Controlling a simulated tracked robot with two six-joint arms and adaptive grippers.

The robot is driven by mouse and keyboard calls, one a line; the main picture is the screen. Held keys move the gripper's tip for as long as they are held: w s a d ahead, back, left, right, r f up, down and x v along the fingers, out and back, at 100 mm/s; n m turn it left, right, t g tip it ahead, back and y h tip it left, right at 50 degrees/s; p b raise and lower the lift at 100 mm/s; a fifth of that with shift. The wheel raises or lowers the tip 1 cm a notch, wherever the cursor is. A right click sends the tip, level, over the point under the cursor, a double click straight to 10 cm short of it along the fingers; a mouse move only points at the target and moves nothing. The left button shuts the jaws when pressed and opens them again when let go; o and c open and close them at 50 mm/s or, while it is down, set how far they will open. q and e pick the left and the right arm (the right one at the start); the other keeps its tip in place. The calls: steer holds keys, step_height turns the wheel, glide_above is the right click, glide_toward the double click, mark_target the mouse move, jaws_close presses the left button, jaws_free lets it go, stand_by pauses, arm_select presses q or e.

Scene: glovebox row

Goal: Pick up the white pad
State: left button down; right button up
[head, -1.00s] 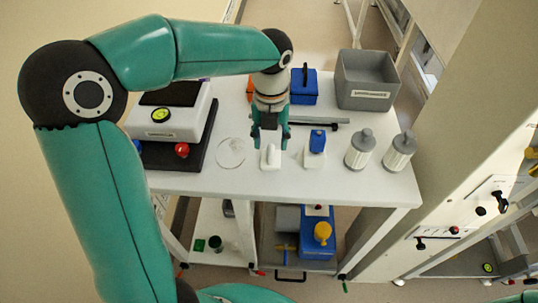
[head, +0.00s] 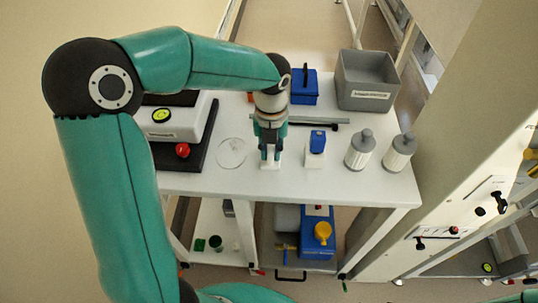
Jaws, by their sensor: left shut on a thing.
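My left gripper (head: 270,152) points down over the white table, its fingers closed around the white pad (head: 269,164). Only the lower part of the white pad shows between and below the fingertips. I cannot tell whether the pad touches the table or is just above it. My right gripper is not in view.
A clear round dish (head: 231,152) lies on the left, near a black-based device with a red knob (head: 182,150). A grey bin (head: 366,82) stands behind.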

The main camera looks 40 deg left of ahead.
mark_target(271, 148)
arm_select(q)
steer(key=shift+r, duration=0.1)
step_height(271, 148, up, 20)
steer(key=p, duration=0.1)
stand_by(0.5)
